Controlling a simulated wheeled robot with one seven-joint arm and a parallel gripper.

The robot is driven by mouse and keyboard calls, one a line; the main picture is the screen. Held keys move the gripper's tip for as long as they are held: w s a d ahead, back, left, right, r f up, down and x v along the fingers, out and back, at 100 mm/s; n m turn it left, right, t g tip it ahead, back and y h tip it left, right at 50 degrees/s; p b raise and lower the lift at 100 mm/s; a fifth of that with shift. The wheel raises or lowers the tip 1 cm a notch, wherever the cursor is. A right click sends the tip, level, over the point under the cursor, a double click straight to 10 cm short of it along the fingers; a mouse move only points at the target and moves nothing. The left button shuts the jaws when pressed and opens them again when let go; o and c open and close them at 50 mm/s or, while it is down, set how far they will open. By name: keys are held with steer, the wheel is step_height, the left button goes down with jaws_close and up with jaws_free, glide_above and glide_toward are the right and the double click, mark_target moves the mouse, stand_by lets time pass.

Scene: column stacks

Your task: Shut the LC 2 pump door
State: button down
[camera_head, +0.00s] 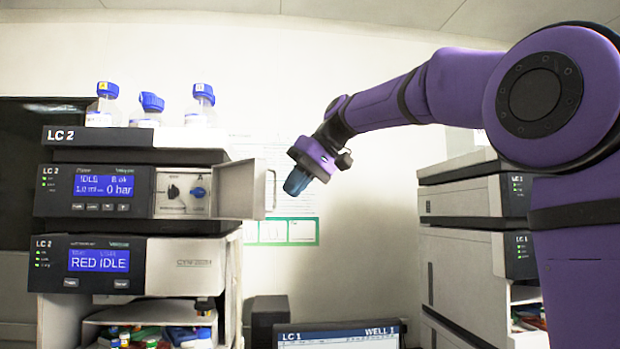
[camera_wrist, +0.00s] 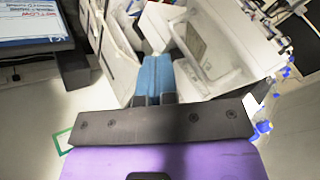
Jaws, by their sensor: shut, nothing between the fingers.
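The LC 2 pump (camera_head: 100,191) is the middle module of the left stack, with a blue screen reading IDLE. Its light grey door (camera_head: 241,190) stands open, swung out to the right, and bares a recess (camera_head: 183,192) with a black and a blue knob. A bar handle (camera_head: 270,190) is on the door's free edge. My gripper (camera_head: 296,184) is just right of the handle in the picture, pointing down-left, with blue fingers shut and empty. The wrist view shows the shut blue fingers (camera_wrist: 154,76) in front of pale instrument casings; contact with the door cannot be told.
Several blue-capped bottles (camera_head: 150,104) stand on top of the LC 2 stack. The LC 1 stack (camera_head: 460,201) stands at right. A monitor (camera_head: 340,336) is low between the stacks, with open space above it.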

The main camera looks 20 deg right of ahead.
steer(key=shift+s+a, duration=0.1)
steer(key=shift+a, duration=0.65)
